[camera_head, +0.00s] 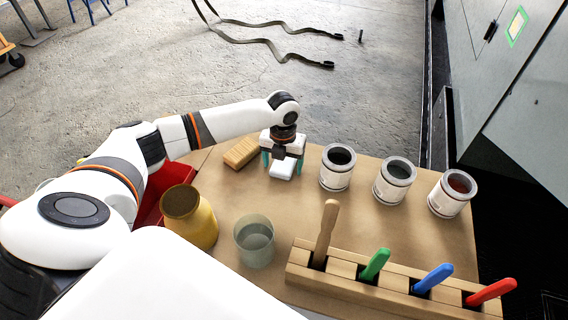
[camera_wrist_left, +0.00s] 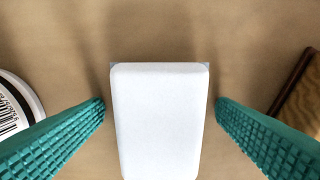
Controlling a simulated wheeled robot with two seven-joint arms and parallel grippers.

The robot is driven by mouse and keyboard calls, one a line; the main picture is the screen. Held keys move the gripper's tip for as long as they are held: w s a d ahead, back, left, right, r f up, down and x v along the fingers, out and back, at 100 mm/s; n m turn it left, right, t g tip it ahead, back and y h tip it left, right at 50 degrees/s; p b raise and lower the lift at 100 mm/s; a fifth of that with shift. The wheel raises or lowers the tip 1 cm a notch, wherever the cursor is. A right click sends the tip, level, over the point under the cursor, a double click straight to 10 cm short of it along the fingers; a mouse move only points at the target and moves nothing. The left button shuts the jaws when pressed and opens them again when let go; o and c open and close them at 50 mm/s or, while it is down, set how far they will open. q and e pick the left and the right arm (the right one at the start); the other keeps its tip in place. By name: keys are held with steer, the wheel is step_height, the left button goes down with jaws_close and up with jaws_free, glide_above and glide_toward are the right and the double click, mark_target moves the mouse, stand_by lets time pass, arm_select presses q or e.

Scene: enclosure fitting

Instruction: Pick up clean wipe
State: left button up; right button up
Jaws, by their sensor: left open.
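The clean wipe (camera_head: 282,170) is a white rounded block lying on the brown table. In the left wrist view the wipe (camera_wrist_left: 160,120) fills the middle, between the two teal fingers. My left gripper (camera_head: 283,163) is open right over it, with a finger on either side. In the left wrist view the fingers of my left gripper (camera_wrist_left: 160,112) stand apart from the wipe with a gap on both sides. My right gripper is not in view.
A wooden block (camera_head: 241,153) lies just left of the wipe. Several cans, including a dark one (camera_head: 337,178), stand to the right. A yellow vase (camera_head: 190,222), a clear cup (camera_head: 255,246), a red bin (camera_head: 147,205) and a wooden rack (camera_head: 345,283) with coloured handles are nearer.

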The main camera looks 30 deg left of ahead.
mark_target(283, 164)
arm_select(q)
steer(key=c, duration=1.1)
steer(key=shift+o, duration=0.2)
steer(key=shift+r, duration=0.1)
step_height(283, 164, up, 10)
